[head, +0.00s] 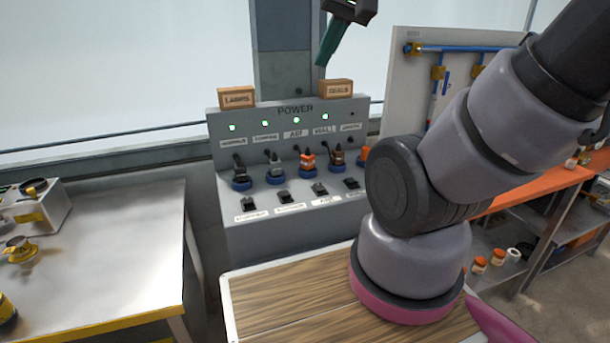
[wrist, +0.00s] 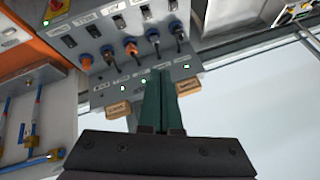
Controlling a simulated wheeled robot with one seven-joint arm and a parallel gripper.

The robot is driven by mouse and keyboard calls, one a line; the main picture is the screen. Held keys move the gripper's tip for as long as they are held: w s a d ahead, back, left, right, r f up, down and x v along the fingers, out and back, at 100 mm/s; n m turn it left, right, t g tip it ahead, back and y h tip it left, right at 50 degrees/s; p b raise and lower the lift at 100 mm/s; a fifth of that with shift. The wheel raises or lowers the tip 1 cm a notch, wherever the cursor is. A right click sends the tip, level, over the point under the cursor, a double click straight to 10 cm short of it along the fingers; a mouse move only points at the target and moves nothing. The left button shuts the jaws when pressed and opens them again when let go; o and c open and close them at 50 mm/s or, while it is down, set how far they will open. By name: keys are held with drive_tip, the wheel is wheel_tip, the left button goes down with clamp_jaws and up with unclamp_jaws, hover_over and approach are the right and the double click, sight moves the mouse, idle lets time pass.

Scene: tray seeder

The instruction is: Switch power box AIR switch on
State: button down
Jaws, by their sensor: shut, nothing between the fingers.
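The grey power box (head: 235,190) stands in the middle of the head view, marked POWER. The third label of its upper row appears to read AIR, under a lit green lamp (head: 296,120). In the lower row, the third black switch (head: 320,189) has a short label below that looks like AIR; its position is too small to tell. In the wrist view the box is upside down, and that switch (wrist: 119,20) is near the top. My gripper (head: 326,60) is above the box, its green fingers (wrist: 157,75) shut and empty, apart from the switches.
Signs LABOS-like (head: 237,97) and SEALS (head: 336,88) sit on the box top. Cable plugs (head: 307,161) stick out above the switches. A metal table (head: 120,250) is left, a wooden surface (head: 290,300) in front, and an orange bench (head: 530,192) right.

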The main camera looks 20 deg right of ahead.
drive_tip(key=w+d+f+n+g+h, duration=0.1)
drive_tip(key=w+d+f+n+g, duration=0.2)
drive_tip(key=w+f, duration=0.75)
drive_tip(key=g, duration=0.4)
hover_over(318, 191)
wheel_tip(318, 191, down, 14)
drive_tip(key=f, duration=0.1)
drive_tip(key=shift+r+n+h, duration=0.3)
drive_tip(key=shift+n+h, duration=0.1)
wheel_tip(318, 191, down, 14)
drive_tip(key=shift+s, duration=0.1)
